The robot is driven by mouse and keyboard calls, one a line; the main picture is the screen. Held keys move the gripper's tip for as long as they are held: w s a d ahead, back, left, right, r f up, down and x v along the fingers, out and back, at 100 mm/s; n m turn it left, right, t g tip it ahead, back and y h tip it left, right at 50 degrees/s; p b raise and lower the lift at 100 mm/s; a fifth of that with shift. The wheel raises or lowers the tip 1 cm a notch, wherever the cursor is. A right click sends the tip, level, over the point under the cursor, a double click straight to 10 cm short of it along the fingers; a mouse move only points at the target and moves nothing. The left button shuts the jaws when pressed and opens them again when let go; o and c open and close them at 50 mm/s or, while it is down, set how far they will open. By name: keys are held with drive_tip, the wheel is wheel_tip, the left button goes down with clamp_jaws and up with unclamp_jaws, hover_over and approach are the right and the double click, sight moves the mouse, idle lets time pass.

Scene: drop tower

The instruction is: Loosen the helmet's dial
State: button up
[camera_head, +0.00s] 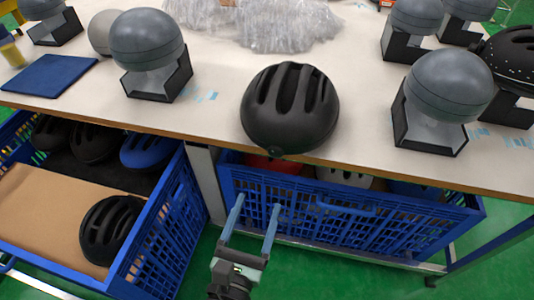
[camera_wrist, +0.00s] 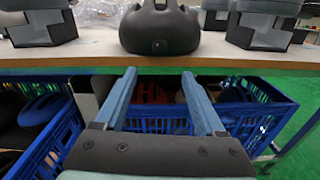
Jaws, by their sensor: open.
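A black helmet (camera_head: 289,108) with long vents sits on the table near its front edge, in the middle of the head view. Its rear faces me in the wrist view (camera_wrist: 160,30). A small round dial (camera_wrist: 159,46) shows low on its rear; in the head view the dial (camera_head: 277,153) is a small dark bump at the table edge. My gripper (camera_head: 256,203) is open and empty, with two blue fingers spread. It is in front of the table, below and short of the helmet, touching nothing. The wrist view shows both fingers (camera_wrist: 158,80) pointing toward the table edge.
The table (camera_head: 215,130) carries grey headforms (camera_head: 147,40) on black stands, left and right of the helmet. Clear plastic bags (camera_head: 285,25) lie behind it. Blue crates (camera_head: 345,215) with helmets stand under the table edge. A black helmet (camera_head: 110,228) lies on cardboard at left.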

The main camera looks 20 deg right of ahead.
sight(274, 155)
drive_tip(key=x, duration=1.2)
drive_tip(key=shift+w+d, duration=0.15)
drive_tip(key=shift+w, duration=0.1)
clamp_jaws()
